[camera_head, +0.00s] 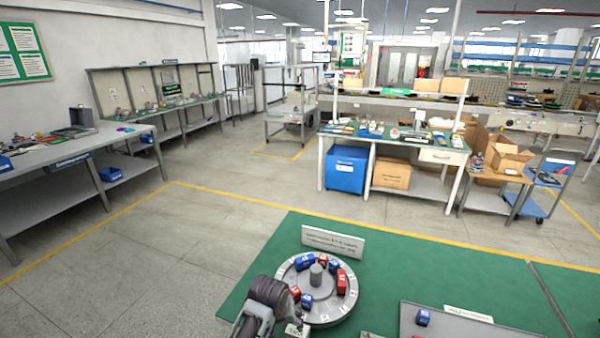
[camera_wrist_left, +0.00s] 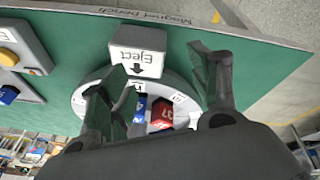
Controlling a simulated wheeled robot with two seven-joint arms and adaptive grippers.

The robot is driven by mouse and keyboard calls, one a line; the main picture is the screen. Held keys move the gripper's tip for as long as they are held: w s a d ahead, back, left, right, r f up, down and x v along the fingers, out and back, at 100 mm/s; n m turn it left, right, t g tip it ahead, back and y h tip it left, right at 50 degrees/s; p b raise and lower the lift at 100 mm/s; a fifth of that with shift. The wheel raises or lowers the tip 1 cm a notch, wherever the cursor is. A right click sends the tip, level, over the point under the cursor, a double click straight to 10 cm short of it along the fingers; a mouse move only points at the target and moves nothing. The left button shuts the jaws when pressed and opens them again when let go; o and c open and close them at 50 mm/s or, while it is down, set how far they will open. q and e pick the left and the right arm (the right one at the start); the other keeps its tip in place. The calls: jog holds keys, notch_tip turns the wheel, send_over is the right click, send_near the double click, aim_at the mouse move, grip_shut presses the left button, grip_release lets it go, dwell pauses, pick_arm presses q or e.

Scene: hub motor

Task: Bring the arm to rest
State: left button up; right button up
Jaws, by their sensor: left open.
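My left gripper (camera_head: 294,316) is at the near left of a round light-grey motor hub (camera_head: 335,312) on the green bench (camera_head: 400,262). The hub carries red magnets (camera_head: 342,281) and blue magnets (camera_head: 303,260) around a grey centre post (camera_head: 316,273). A white block marked Eject (camera_wrist_left: 138,50) stands beside the hub, behind the fingers in the wrist view. The gripper hides part of the hub. My right gripper is not seen.
A grey tray (camera_head: 452,326) with a blue block (camera_head: 423,317) lies at the right of the bench. A white sign (camera_head: 332,241) stands behind the hub. The bench top between sign and tray is clear. Other workbenches stand farther off across the floor.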

pick_arm(q)
jog(key=s+a+r+m+y, duration=0.1)
jog(key=s+a+r+m, duration=0.15)
jog(key=s+a, duration=1.65)
jog(key=s+f+g, duration=0.1)
jog(key=s+f, duration=0.1)
jog(key=f, duration=1.5)
jog(key=s+f, duration=0.2)
jog(key=f, duration=1.5)
jog(key=s+a+f+g, duration=0.1)
jog(key=s+a+f, duration=0.2)
jog(key=s+f, duration=1.6)
jog(key=s, duration=0.3)
jog(key=shift+s+f+m, duration=0.15)
jog(key=shift+m, duration=0.2)
